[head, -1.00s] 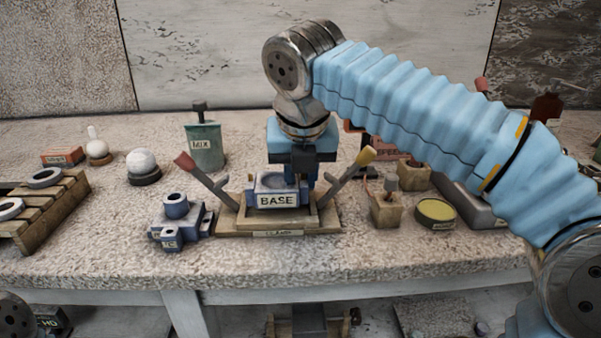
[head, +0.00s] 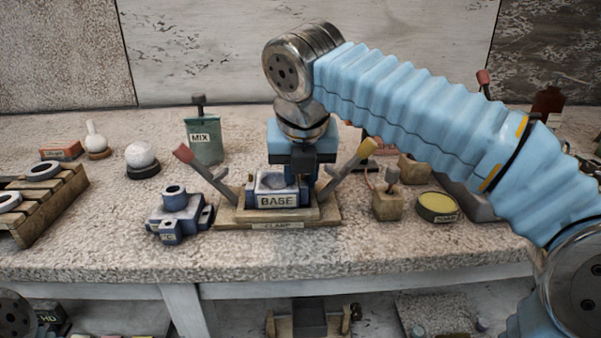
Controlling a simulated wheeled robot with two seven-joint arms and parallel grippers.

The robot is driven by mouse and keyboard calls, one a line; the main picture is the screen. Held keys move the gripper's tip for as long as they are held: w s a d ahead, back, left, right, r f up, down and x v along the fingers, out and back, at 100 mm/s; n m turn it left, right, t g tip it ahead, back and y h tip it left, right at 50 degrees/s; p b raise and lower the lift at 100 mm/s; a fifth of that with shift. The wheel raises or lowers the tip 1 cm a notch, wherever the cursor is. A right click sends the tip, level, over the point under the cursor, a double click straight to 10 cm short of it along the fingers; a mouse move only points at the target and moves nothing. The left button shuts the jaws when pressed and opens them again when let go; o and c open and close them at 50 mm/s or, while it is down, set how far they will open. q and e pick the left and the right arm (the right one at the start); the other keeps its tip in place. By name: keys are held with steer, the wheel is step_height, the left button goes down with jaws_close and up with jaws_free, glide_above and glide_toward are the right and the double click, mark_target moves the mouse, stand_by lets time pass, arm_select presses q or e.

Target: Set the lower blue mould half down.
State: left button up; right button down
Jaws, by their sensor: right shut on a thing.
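The lower blue mould half (head: 264,187), labelled BASE, sits in the wooden clamp stand (head: 236,221) at the middle of the bench. Its open hollow faces up. My right gripper (head: 306,182) comes down from above and is shut on the rear right side of the mould half. I cannot tell whether the mould half rests fully on the clamp board. Another blue mould piece (head: 180,215), with a round collar on top, lies just left of the clamp. My left gripper is not in view.
The clamp's red-tipped lever (head: 199,168) and yellow-tipped lever (head: 352,160) lean outward. A green MIX container (head: 204,141) stands behind. A white sphere (head: 140,155) and a slatted rack (head: 62,203) are left. A wooden block (head: 387,206) and yellow-topped tin (head: 437,207) stand right.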

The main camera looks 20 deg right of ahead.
steer(key=shift+f+b, duration=0.35)
steer(key=shift+f, duration=0.15)
steer(key=c, duration=0.9)
jaws_free()
steer(key=shift+o, duration=0.2)
steer(key=shift+r+p, duration=2.1)
steer(key=shift+p, duration=0.15)
steer(key=shift+f, duration=0.1)
